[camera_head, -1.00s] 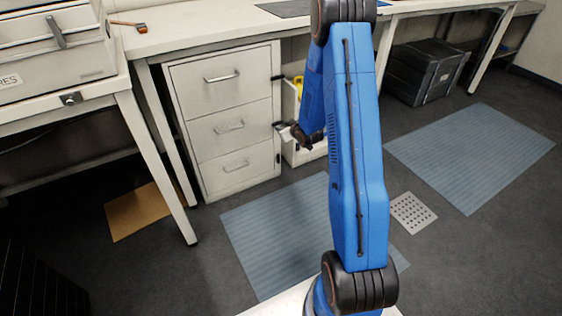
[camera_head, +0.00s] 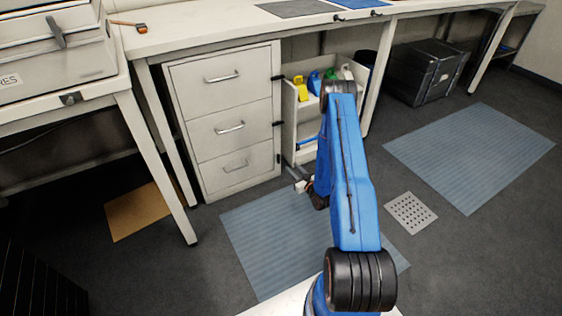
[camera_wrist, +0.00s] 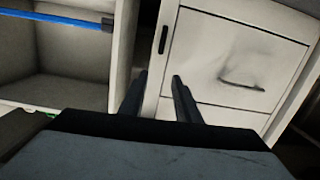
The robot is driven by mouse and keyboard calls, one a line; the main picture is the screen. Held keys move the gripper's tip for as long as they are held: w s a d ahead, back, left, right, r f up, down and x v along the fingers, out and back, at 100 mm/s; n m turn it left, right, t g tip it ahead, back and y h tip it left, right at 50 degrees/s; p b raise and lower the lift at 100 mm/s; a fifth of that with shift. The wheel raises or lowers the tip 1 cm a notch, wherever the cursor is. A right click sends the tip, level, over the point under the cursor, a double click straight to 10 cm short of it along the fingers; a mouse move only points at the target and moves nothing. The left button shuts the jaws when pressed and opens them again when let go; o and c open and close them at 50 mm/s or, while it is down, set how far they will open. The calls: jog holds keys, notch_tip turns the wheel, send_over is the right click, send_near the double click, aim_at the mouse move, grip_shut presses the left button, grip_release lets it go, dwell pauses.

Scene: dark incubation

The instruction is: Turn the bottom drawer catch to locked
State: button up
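The white drawer unit (camera_head: 222,110) has three drawers, each with a catch on its right edge. The bottom drawer catch (camera_head: 279,158) is a small dark bar standing upright; it also shows upright in the wrist view (camera_wrist: 163,40). The top catch (camera_head: 278,77) and middle catch (camera_head: 278,124) lie sideways. The bottom drawer (camera_head: 236,168) looks shut. My gripper (camera_head: 299,184) is low, to the right of and below the bottom catch in the head view. In the wrist view its fingers (camera_wrist: 160,78) are apart and empty, with the catch beyond their tips.
An open shelf unit (camera_head: 322,118) with yellow, blue and green items stands right of the drawers. A table leg (camera_head: 158,168) stands to the left. A blue floor mat (camera_head: 270,235) lies in front. A black case (camera_head: 428,72) is farther right.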

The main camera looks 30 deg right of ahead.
jog(key=t, duration=0.1)
send_near(279, 158)
jog(key=shift+m, duration=0.4)
jog(key=w, duration=0.7)
jog(key=shift+w+a+r, duration=0.1)
jog(key=shift+w+r, duration=0.05)
jog(key=shift+w, duration=0.25)
grip_shut()
